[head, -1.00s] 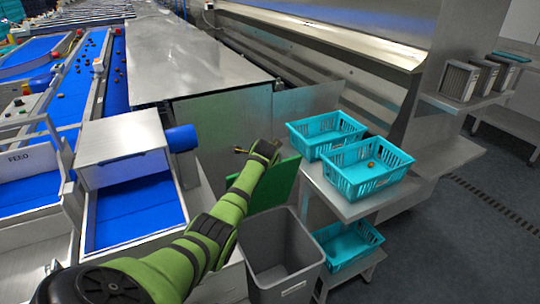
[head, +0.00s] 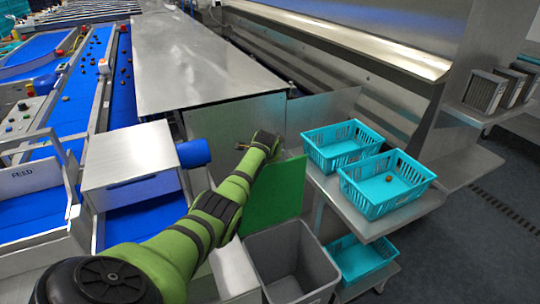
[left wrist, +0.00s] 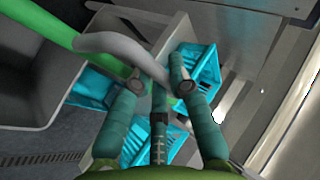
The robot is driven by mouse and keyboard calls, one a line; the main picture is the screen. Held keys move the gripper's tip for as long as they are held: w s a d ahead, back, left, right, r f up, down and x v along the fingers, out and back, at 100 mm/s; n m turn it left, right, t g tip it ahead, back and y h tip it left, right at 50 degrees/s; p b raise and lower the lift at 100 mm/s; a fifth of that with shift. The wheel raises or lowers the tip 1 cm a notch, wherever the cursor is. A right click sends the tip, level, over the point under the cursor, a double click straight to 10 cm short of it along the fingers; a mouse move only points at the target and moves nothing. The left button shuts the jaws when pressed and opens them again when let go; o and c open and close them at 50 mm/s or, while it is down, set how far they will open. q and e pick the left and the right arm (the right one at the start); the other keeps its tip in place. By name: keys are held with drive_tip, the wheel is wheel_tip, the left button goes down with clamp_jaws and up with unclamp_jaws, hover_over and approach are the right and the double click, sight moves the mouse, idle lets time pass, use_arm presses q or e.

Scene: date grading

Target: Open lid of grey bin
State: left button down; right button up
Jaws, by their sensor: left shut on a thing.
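The grey bin (head: 291,263) stands on the floor below the side shelf, with its mouth open and its inside showing. Its green lid (head: 277,196) stands raised, about upright, at the bin's far edge; my arm hides part of it. My left gripper (head: 243,146) is at the top of the lid. In the left wrist view, the left gripper (left wrist: 159,84) is shut on a curved grey handle (left wrist: 108,43) that runs between its fingers. The green lid edge (left wrist: 50,25) and the bin (left wrist: 28,85) are at left there. My right gripper is not in view.
Two teal baskets (head: 390,210) (head: 315,152) sit on the steel shelf to the right, one holding a small brown date (head: 389,179). Another teal basket (head: 358,278) is below. A steel feeder box (head: 128,165) and blue conveyors (head: 110,110) are at left.

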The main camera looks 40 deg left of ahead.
use_arm(q)
drive_tip(key=c, duration=1.4)
unclamp_jaws()
drive_tip(key=shift+r, duration=0.1)
drive_tip(key=v, duration=1.2)
